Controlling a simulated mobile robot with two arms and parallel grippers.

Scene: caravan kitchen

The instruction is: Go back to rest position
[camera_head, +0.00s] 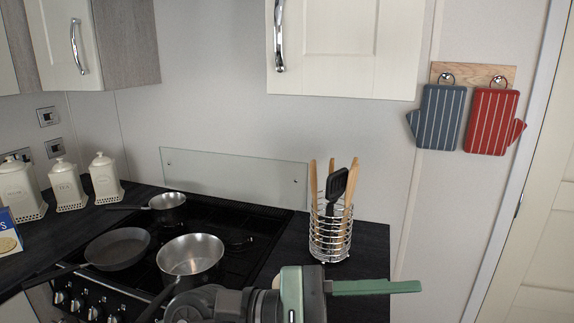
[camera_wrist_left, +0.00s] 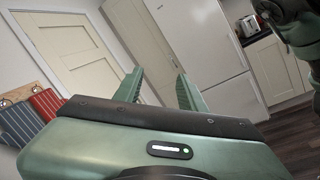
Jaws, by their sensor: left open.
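My left gripper (camera_head: 416,287) is at the bottom of the head view, its green finger pointing right, in front of the hob and counter. In the left wrist view, the left gripper (camera_wrist_left: 160,76) has its two green fingers apart with nothing between them. It points toward the door and a tall white fridge. My right gripper does not show in either view.
A hob (camera_head: 222,223) holds a frying pan (camera_head: 118,247), a saucepan (camera_head: 190,258) and a small pot (camera_head: 168,207). A wire utensil holder (camera_head: 330,238) stands on the counter (camera_head: 370,245), just behind my left gripper. Oven mitts (camera_head: 438,115) hang on the wall. Dark floor (camera_wrist_left: 285,135) shows beyond.

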